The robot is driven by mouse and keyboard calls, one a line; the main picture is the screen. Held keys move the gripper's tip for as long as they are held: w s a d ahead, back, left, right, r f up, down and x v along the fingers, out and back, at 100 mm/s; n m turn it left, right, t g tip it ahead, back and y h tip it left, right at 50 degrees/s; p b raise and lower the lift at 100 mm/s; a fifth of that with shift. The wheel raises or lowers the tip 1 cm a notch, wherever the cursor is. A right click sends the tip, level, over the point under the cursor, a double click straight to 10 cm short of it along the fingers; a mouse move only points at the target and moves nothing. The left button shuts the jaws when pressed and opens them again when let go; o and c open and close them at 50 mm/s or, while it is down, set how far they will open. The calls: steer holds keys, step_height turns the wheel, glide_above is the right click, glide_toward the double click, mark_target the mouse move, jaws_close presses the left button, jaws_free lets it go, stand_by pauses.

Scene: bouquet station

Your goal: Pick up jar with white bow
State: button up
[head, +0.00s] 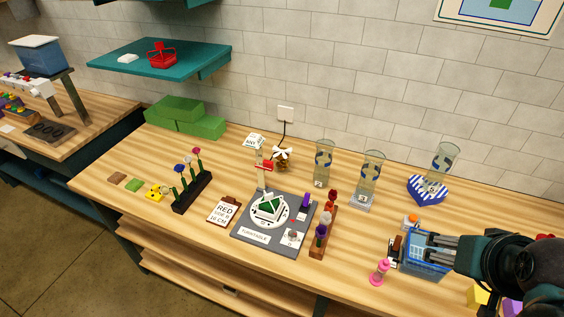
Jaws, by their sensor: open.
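The jar with the white bow (281,160) stands upright near the back of the wooden table, left of the clear glass vases. It looks small and brownish, with a white bow on top. A red item and a pale post stand close in front of it to the left. My gripper (396,250) is over the right front part of the table, well to the right of the jar. It is open, and I see nothing held in it.
A grey turntable board (244,243) lies in front of the jar. Clear vases (324,163) stand to its right, beyond them a blue striped heart box (419,188). A flower rack (181,203) and green foam blocks (170,112) are left. A pink spool (380,271) stands near my gripper.

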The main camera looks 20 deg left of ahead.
mark_target(282, 152)
steer(key=w+a+r+n+g+y+p, duration=0.15)
steer(key=w+a+n, duration=0.25)
steer(key=w+a, duration=0.95)
steer(key=w+a+r+n+g+h, duration=0.1)
steer(key=w+a+r+n+g, duration=0.2)
steer(key=w+a, duration=1)
steer(key=w+a+f+n+g, duration=0.1)
steer(key=w+a+f+n, duration=0.3)
steer(key=w+a+f, duration=0.75)
steer(key=w+a+f+n, duration=0.1)
steer(key=a+f, duration=0.3)
steer(key=a, duration=0.2)
steer(key=w+a+f+n+g, duration=0.1)
steer(key=a+f, duration=0.3)
steer(key=a, duration=0.2)
steer(key=w+a+f+n, duration=0.1)
steer(key=a+f, duration=0.3)
steer(key=a, duration=0.2)
steer(key=shift+a+n+g+p, duration=0.25)
steer(key=shift+a+n+p, duration=0.05)
steer(key=shift+p, duration=0.1)
steer(key=shift+a+f, duration=0.15)
steer(key=shift+f, duration=0.1)
steer(key=shift+f, duration=0.1)
steer(key=shift+f, duration=1.15)
